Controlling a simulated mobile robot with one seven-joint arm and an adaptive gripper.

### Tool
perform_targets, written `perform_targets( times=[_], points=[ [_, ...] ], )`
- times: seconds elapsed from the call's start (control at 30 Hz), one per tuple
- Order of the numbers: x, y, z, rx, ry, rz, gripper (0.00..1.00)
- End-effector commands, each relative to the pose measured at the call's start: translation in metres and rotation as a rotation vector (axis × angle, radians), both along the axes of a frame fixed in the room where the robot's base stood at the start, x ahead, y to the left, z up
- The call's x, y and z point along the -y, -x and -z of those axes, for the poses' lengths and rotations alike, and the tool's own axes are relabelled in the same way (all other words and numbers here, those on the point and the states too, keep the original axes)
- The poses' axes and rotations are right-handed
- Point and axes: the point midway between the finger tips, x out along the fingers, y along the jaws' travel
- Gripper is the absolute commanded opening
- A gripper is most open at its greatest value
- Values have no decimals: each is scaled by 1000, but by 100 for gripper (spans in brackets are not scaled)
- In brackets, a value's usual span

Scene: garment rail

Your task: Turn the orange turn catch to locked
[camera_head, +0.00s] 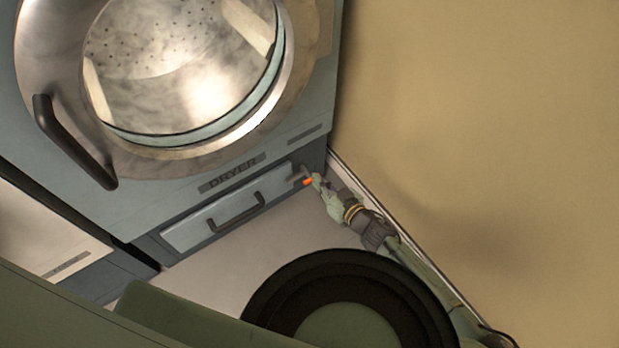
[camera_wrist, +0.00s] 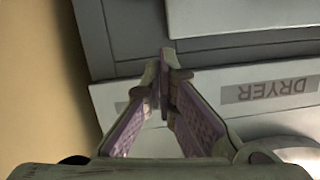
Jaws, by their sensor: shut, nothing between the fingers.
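The orange turn catch (camera_head: 308,182) is a small bright piece at the right end of the lower drawer, low on the dryer front. My gripper (camera_head: 317,179) is right beside it, with the fingertips at or very near the catch; I cannot tell whether they touch. In the wrist view my gripper (camera_wrist: 164,62) has its two purple-padded fingers closed together at the tips, with nothing between them. No orange shows in the wrist view, so the catch is hidden there. Its exact angle is too small to read.
The drawer (camera_head: 215,214) has a dark bar handle (camera_head: 237,217). Above it is the dryer (camera_head: 150,215) with its round glass door. A tan wall (camera_head: 480,130) runs close along the right of my arm. Pale floor (camera_head: 225,265) lies open in front of the drawer.

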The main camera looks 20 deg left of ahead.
Motion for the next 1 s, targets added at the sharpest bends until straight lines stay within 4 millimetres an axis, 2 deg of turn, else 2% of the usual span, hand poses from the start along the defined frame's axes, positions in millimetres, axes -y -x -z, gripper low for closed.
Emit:
perform_targets(
  times=[0.47, 0.6, 0.7, 1.0],
  points=[
    [-76, -52, 24, -1, -1, -2, 0],
    [-76, -51, 47, -4, -1, 6, 0],
    [-77, -49, 56, -3, -2, 4, 0],
    [-77, -48, 62, -1, -1, 2, 0]
  ],
)
